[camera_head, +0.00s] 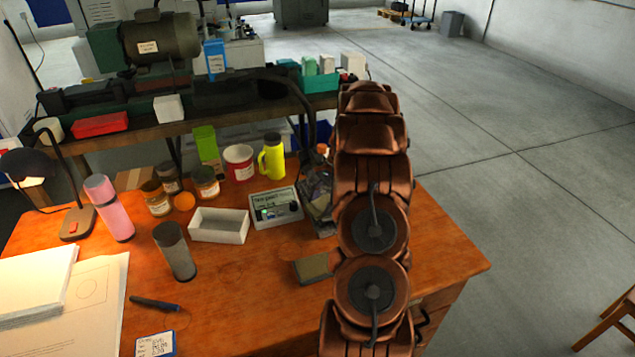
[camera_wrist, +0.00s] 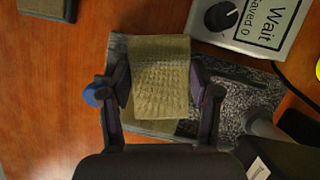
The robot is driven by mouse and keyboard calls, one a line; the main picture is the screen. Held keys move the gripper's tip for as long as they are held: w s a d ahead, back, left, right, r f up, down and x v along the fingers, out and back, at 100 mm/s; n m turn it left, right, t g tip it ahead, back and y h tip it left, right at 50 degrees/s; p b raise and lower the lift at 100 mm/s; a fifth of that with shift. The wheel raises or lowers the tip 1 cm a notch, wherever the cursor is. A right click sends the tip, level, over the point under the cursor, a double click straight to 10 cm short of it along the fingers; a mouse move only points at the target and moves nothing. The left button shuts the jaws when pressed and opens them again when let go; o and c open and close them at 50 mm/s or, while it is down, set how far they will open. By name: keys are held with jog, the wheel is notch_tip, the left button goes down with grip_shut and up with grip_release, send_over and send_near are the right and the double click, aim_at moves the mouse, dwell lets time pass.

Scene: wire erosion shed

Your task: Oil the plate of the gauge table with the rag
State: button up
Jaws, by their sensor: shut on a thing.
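In the wrist view my gripper (camera_wrist: 160,92) is shut on an olive, woven-looking rag (camera_wrist: 160,65), with one finger on each side of it. The rag is over the speckled grey plate of the gauge table (camera_wrist: 245,92); I cannot tell whether it touches. The rag and fingers hide part of the plate. A grey round post (camera_wrist: 265,130) stands at the plate's right. In the head view the gauge table (camera_head: 318,188) shows only partly, left of my arm, which hides my gripper and the rag.
A display box (camera_head: 275,208) reading "Wait" stands beside the gauge table. A white tray (camera_head: 219,226), jars, a yellow flask (camera_head: 272,157) and a grey cylinder (camera_head: 174,252) stand left. An olive-topped block (camera_head: 312,267) lies nearer the front. A blue knob (camera_wrist: 95,95) is by the left finger.

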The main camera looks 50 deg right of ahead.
jog(key=shift+w+a+r, duration=0.1)
jog(key=shift+w+a, duration=0.05)
jog(key=shift+a, duration=0.25)
notch_tip(320, 180, up, 2)
jog(key=shift+d+r+p, duration=0.15)
jog(key=shift+r+p, duration=0.1)
jog(key=shift+p, duration=0.1)
jog(key=shift+r+p, duration=0.75)
jog(key=shift+r, duration=1.95)
